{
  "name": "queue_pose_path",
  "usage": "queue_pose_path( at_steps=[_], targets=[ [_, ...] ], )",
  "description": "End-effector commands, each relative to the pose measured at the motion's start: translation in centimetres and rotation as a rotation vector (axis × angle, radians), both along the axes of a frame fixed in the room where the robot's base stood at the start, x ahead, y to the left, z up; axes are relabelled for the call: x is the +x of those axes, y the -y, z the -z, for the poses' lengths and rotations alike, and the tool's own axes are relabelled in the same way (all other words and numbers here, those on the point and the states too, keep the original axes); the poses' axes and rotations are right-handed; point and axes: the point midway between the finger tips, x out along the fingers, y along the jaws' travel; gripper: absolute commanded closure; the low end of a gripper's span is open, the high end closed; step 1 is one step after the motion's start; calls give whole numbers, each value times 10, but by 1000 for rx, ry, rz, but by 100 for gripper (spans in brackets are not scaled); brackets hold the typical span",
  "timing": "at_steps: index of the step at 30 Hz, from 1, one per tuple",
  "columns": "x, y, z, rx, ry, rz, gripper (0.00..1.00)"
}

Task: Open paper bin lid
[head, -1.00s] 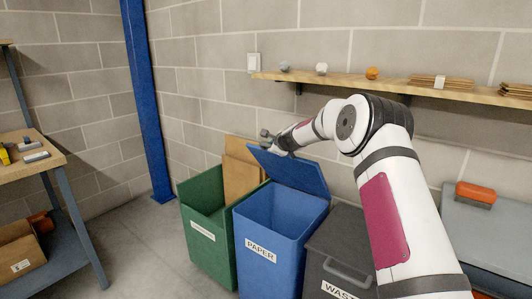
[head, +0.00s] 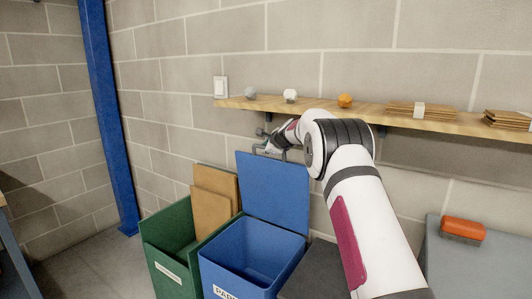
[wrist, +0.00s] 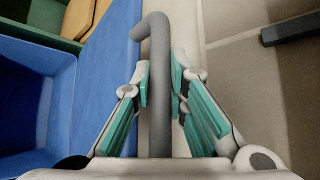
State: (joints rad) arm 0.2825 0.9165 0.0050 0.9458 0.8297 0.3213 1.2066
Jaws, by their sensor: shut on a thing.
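The blue paper bin (head: 250,262) stands low in the middle of the head view, with its inside showing. Its blue lid (head: 275,192) is swung up to nearly upright at the back of the bin. My gripper (head: 272,146) is at the lid's top edge, partly hidden behind my arm. In the wrist view my gripper (wrist: 161,88) is shut on the grey lid handle (wrist: 155,32), with teal finger pads on both sides of the bar. The lid (wrist: 107,55) lies along the left of the handle there.
A green bin (head: 165,242) with cardboard (head: 214,195) stands left of the paper bin. A dark bin (head: 310,272) stands to the right, partly behind my arm. A wooden shelf (head: 330,109) with small objects runs along the block wall above. A blue post (head: 105,110) stands at left.

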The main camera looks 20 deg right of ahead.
Motion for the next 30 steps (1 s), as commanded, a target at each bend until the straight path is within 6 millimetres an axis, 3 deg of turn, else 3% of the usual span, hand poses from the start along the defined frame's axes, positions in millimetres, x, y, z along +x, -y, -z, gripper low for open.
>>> queue_pose_path(
  at_steps=[16, 17, 19, 30],
  targets=[
    [1, -1, -4, -3, 3, -3, 100],
    [1, -1, -4, -3, 3, -3, 82],
    [1, -1, -3, -2, 3, -3, 66],
    [-2, 0, -3, 0, 1, 0, 65]
  ],
)
